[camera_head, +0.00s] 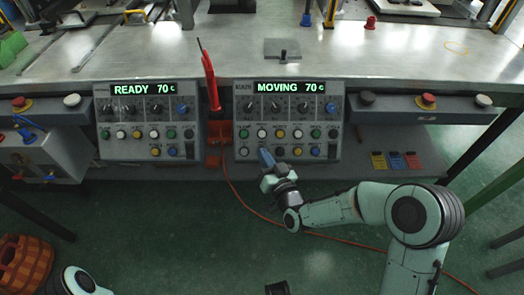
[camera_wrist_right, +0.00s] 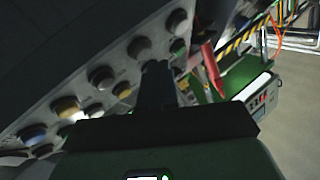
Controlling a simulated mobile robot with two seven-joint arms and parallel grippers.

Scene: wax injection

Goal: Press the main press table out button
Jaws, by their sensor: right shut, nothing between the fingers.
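The right control panel (camera_head: 288,118) has a lit display reading MOVING 70 C, with black knobs and rows of green, white, yellow and blue buttons. The left control panel (camera_head: 149,121) is similar and reads READY 70 C. The button labels are too small to read, so I cannot tell which is the table out button. My right gripper (camera_head: 264,154) is shut and empty, its tips at the lower left buttons of the right panel. In the right wrist view the dark fingers (camera_wrist_right: 157,85) point at the row of buttons (camera_wrist_right: 103,77); contact is unclear. My left gripper is out of view.
A red-handled tool (camera_head: 210,82) stands between the panels. A metal worktable (camera_head: 350,50) lies behind them. Red and white buttons (camera_head: 428,99) sit on the right-hand box. An orange cable runs over the green floor. A woven orange basket (camera_head: 24,262) stands lower left.

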